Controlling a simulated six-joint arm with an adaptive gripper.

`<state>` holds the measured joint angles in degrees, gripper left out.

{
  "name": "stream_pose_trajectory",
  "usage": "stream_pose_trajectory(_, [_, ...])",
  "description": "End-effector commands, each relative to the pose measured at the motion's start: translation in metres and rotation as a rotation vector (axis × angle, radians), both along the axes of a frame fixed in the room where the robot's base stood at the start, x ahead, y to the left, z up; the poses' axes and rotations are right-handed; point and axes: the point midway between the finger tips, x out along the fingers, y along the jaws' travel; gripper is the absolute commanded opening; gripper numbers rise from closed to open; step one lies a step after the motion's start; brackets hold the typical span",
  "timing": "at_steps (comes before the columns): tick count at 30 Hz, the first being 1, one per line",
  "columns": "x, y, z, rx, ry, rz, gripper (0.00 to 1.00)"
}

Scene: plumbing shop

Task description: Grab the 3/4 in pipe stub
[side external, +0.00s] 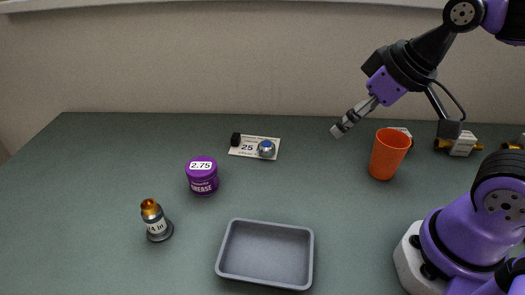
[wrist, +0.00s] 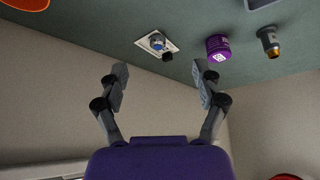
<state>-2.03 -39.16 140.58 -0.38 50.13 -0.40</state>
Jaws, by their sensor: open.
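The pipe stub (side external: 158,222) stands upright at the front left of the table in the side external view. It is grey with a copper-orange top, and its label reads something like "/4 IN", partly turned away. In the wrist view the pipe stub (wrist: 269,41) shows at the upper right. My gripper (side external: 338,131) is above the back right of the table, well away from the stub. In the wrist view my gripper (wrist: 160,72) has its two fingers wide apart with nothing between them.
A purple grease jar (side external: 202,176) stands between stub and back. A card (side external: 245,150) with a blue-topped knob and black piece lies behind it. A grey tray (side external: 265,281) is at front centre. An orange cup (side external: 388,155) and brass-ended valves (side external: 461,144) stand at right. The table's left is clear.

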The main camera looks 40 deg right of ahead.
Motion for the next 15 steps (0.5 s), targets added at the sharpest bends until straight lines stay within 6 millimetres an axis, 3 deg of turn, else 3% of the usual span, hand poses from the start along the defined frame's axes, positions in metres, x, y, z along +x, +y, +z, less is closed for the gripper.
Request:
stream_pose_trajectory(5, [0.056, 0.053, 0.005, -0.002, -0.01, 0.217, 0.78])
stream_pose_trajectory(9, [0.101, 0.125, -0.006, 0.004, -0.031, 0.427, 0.78])
stream_pose_trajectory(15, [0.129, 0.218, -0.04, 0.022, -0.056, 0.651, 0.78])
